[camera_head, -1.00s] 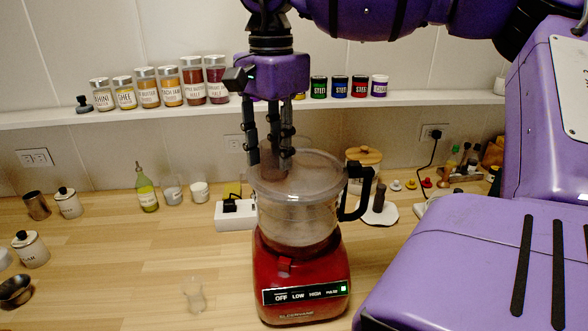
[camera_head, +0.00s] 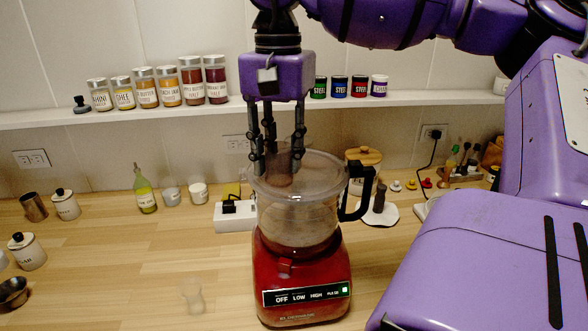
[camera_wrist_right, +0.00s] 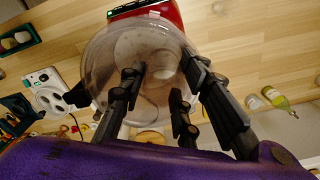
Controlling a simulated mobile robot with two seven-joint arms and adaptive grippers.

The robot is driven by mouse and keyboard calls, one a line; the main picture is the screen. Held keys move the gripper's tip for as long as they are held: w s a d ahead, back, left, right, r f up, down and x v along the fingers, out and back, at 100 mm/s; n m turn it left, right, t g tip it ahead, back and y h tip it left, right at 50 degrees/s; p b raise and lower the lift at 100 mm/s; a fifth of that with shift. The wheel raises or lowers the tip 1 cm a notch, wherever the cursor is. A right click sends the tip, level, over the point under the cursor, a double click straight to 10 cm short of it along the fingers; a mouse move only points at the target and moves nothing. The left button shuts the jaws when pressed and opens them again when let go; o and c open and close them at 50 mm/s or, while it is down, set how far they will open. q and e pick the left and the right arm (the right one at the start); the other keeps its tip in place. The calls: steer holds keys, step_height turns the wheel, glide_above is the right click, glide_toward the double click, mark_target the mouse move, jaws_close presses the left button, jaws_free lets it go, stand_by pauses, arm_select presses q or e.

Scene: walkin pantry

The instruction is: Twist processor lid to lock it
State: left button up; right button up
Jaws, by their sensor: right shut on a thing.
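The food processor has a red base (camera_head: 300,280) with a button panel, standing upright on the counter. Its clear bowl (camera_head: 300,232) sits on the base, with a dark handle (camera_head: 358,192) on the right. The clear round lid (camera_head: 325,172) lies on top of the bowl; whether it is locked cannot be told. My right gripper (camera_head: 280,168) points down from above, its fingers closed around the lid's raised tube. The wrist view shows the fingers (camera_wrist_right: 160,90) around the tube and the lid (camera_wrist_right: 115,50) below. My left gripper is not in view.
A shelf (camera_head: 60,118) with several jars runs behind the gripper. A white power strip (camera_head: 234,222) lies left of the processor. A clear glass (camera_head: 193,296) stands at front left. An oil bottle (camera_head: 145,192) and canisters stand farther left. Counter between them is free.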

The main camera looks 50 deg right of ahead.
steer(key=o, duration=1.1)
steer(key=shift+r, duration=0.15)
step_height(320, 180, up, 7)
stand_by(0.7)
